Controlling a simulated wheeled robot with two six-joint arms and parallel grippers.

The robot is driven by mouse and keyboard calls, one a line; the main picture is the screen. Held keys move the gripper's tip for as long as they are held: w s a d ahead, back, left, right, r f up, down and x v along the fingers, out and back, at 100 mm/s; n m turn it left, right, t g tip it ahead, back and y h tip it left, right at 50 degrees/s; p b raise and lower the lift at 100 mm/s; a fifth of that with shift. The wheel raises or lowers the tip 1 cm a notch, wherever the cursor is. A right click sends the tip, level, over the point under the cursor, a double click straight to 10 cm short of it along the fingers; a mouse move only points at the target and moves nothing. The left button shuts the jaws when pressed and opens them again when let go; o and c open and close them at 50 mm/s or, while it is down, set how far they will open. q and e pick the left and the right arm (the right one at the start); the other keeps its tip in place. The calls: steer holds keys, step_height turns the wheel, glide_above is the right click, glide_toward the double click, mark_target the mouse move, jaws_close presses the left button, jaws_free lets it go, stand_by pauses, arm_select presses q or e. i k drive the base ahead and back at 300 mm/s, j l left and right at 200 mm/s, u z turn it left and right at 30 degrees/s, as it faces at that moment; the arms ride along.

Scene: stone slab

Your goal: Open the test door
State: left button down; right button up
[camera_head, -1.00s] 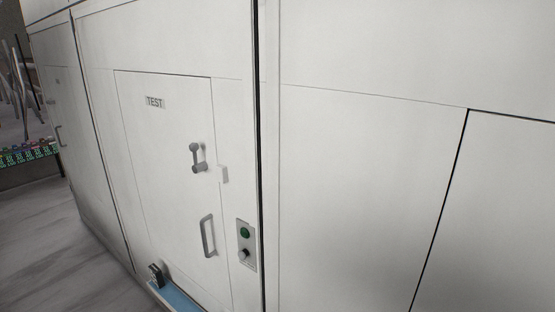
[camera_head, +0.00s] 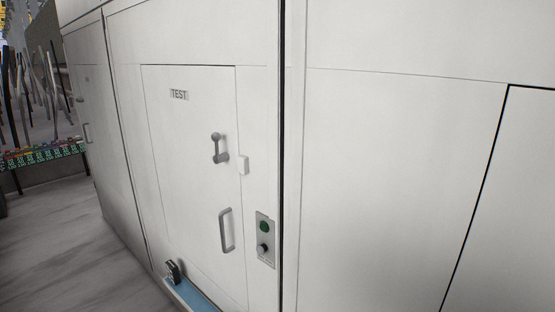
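The white test door (camera_head: 185,165) is a flat panel in the white wall, left of the picture's middle, and sits flush in its frame. Its TEST label (camera_head: 179,94) is near the top. A grey lever latch (camera_head: 218,149) is on the door's right side, beside a small white block (camera_head: 243,165) at the door's right edge. A grey D-shaped pull handle (camera_head: 227,230) is below the latch. Part of my gripper, black and grey, perhaps the left, (camera_head: 173,271) shows at the bottom of the door; its fingers cannot be made out. No other gripper is seen.
A control plate (camera_head: 265,240) with a green button and a black knob is right of the door. A blue strip (camera_head: 195,296) lies at the wall's foot. At far left stands a rack (camera_head: 42,153) with hanging dark items. Grey floor (camera_head: 75,245) is clear at lower left.

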mark_target(202, 199)
steer(key=i+j, duration=0.15)
steer(key=j, duration=0.15)
steer(key=i+j, duration=0.15)
steer(key=j, duration=0.2)
steer(key=i+j+z, duration=0.1)
steer(key=j, duration=0.2)
steer(key=i+j, duration=0.2)
steer(key=j, duration=0.15)
steer(key=i+j, duration=0.1)
steer(key=j, duration=0.25)
steer(key=i+j+z, duration=0.1)
steer(key=j, duration=0.2)
steer(key=i, duration=0.05)
